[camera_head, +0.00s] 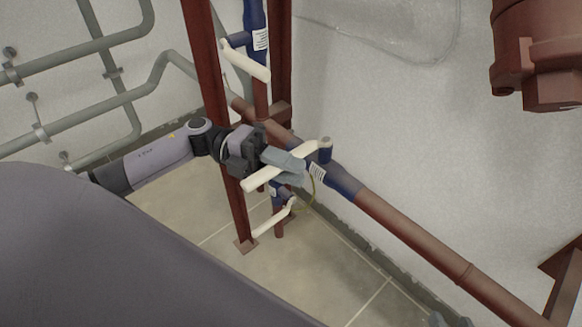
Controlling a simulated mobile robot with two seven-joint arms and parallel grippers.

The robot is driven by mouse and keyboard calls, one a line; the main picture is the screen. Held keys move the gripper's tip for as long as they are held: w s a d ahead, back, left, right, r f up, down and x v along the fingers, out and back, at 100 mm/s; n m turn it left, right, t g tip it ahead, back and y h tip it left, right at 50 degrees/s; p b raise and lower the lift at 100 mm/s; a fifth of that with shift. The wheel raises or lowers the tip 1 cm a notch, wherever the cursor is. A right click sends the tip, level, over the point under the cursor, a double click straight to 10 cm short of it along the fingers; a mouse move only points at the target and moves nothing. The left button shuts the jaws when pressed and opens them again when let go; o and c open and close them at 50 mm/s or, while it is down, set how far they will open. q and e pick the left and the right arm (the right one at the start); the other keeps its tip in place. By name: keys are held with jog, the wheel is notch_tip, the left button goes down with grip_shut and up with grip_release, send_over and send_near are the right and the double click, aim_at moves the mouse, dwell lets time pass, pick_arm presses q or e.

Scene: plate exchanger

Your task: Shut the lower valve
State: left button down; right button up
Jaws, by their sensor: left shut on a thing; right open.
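Three blue valves with white lever handles sit on the red pipes. The upper valve's handle (246,61) slants down to the right. The middle valve (342,182) is on the sloping pipe, and its long white handle (262,178) runs down to the left. The lowest valve (284,196) is on the vertical pipe below, with its handle (274,219) slanting down to the left. My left gripper (284,166) is shut on the middle valve's handle; its fingers hide part of the handle. The tips of my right gripper (447,321) show at the bottom edge, open and apart from the valves.
A red upright post (238,215) stands just left of the valves. Grey pipes (90,115) run along the left wall. A red flanged body (540,55) is at the upper right. A thin yellow-green wire (313,196) hangs beside the middle valve. The tiled floor below is clear.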

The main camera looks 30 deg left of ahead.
pick_arm(q)
jog(key=shift+w+a, duration=0.1)
jog(key=shift+a, duration=0.05)
jog(key=c, duration=1.1)
grip_release()
jog(key=shift+o, duration=0.2)
jog(key=shift+a, duration=0.1)
jog(key=a, duration=0.7)
jog(key=shift+s, duration=0.35)
